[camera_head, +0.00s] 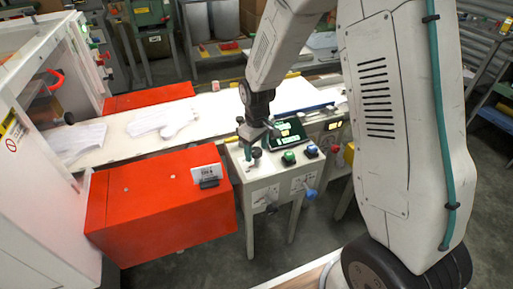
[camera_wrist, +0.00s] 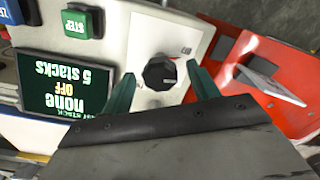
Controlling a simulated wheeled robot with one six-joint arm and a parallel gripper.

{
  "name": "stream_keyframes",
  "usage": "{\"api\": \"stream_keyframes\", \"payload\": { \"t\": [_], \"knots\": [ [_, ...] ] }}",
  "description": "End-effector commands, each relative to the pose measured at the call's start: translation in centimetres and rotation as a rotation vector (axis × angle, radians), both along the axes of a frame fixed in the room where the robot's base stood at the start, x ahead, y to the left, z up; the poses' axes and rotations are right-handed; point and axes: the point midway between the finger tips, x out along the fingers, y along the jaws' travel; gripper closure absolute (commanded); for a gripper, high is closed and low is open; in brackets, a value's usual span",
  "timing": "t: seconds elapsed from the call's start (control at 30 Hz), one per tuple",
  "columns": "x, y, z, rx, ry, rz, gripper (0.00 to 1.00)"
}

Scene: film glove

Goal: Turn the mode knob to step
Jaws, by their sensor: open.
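The black mode knob (camera_wrist: 160,73) sits on a pale panel (camera_wrist: 146,40) in the wrist view. Small dark lettering is beside it, too small to read surely; I cannot tell which position the knob points to. My gripper (camera_wrist: 163,88) is open, its two green fingers on either side of the knob, with a gap showing at each side. In the head view my gripper (camera_head: 260,141) points down over the left part of the control stand, at the knob (camera_head: 256,153). A screen (camera_wrist: 62,90) reads "none", "OFF" and "5 stacks", upside down.
A green button (camera_wrist: 82,22) marked STEP and a blue button (camera_head: 311,150) are on the same panel. A red box (camera_head: 160,200) with a small card (camera_head: 208,176) stands left of the stand. White gloves (camera_head: 163,121) lie on the belt (camera_head: 115,138) behind.

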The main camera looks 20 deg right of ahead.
Motion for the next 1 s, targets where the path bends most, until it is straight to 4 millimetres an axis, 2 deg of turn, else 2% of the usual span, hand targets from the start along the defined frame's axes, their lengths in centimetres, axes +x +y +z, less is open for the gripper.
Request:
{"api": "stream_keyframes", "payload": {
  "t": [0.03,0.17,0.57,0.77,1.0],
  "knots": [
    [0.00,0.00,0.01,0.000,0.000,0.000,0.49],
    [0.00,0.00,0.03,0.000,0.000,0.000,0.85],
    [0.00,0.01,0.05,0.000,0.000,-0.050,0.85],
    [0.00,0.03,0.06,0.000,0.000,-0.168,0.85],
    [-0.01,0.08,0.07,0.000,0.000,-0.383,0.85]
  ]
}}
